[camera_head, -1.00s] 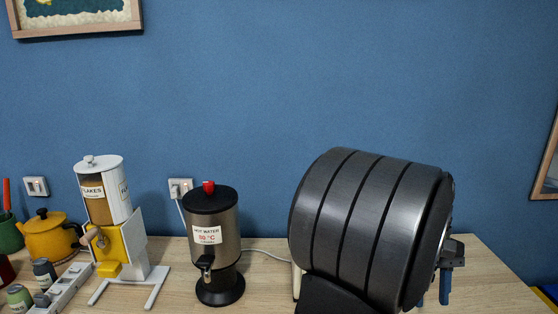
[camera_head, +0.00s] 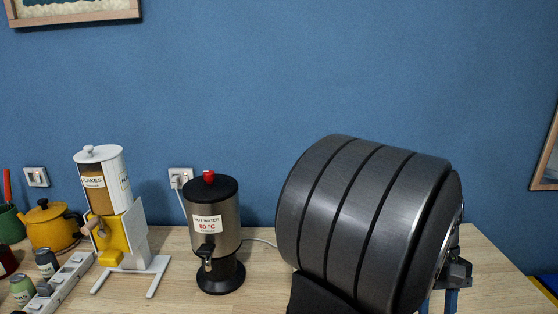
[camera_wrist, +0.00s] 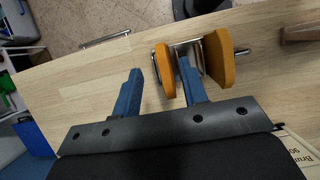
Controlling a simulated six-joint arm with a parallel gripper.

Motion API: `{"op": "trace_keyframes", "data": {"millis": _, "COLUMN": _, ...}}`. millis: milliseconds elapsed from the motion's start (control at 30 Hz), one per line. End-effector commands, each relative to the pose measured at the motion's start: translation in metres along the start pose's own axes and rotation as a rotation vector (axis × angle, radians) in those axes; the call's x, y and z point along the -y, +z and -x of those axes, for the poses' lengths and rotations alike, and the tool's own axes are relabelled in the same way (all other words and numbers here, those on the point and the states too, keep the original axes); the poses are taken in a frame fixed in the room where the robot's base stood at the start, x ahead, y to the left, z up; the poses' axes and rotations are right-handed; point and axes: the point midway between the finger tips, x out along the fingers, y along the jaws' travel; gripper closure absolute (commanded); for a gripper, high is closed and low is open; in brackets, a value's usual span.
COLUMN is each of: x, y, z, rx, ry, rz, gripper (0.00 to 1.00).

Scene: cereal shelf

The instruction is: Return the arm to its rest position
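My gripper (camera_wrist: 160,68) shows in the wrist view as two blue fingers standing apart, open. An object with orange side pieces (camera_wrist: 221,60) and a metal middle stands on the wooden table beyond the fingers. The right finger overlaps it in the picture; I cannot tell whether they touch. No object is clearly clamped between the fingers. In the head view my large dark arm link fills the right side, and the gripper's blue fingers (camera_head: 438,302) show partly at the bottom edge, over the right end of the table.
On the wooden table (camera_head: 500,277) stand a hot water dispenser (camera_head: 223,216), a flakes dispenser (camera_head: 96,190), a yellow kettle (camera_head: 48,228) and a rack of small jars (camera_head: 66,280). A cable (camera_head: 260,241) runs behind my arm. The table's right end looks clear.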

Motion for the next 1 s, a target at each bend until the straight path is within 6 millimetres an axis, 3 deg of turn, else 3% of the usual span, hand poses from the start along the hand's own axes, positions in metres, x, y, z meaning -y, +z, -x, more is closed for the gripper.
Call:
{"op": "trace_keyframes", "data": {"millis": 200, "x": 0.0, "y": 0.017, "z": 0.042, "rx": -0.002, "ry": 0.002, "rz": -0.001, "gripper": 0.61}}
{"op": "trace_keyframes", "data": {"millis": 700, "x": 0.024, "y": -0.059, "z": 0.097, "rx": -0.002, "ry": 0.196, "rz": 0.473, "gripper": 0.61}}
{"op": "trace_keyframes", "data": {"millis": 1000, "x": 0.043, "y": -0.091, "z": 0.122, "rx": 0.0, "ry": 0.283, "rz": 0.688, "gripper": 0.61}}
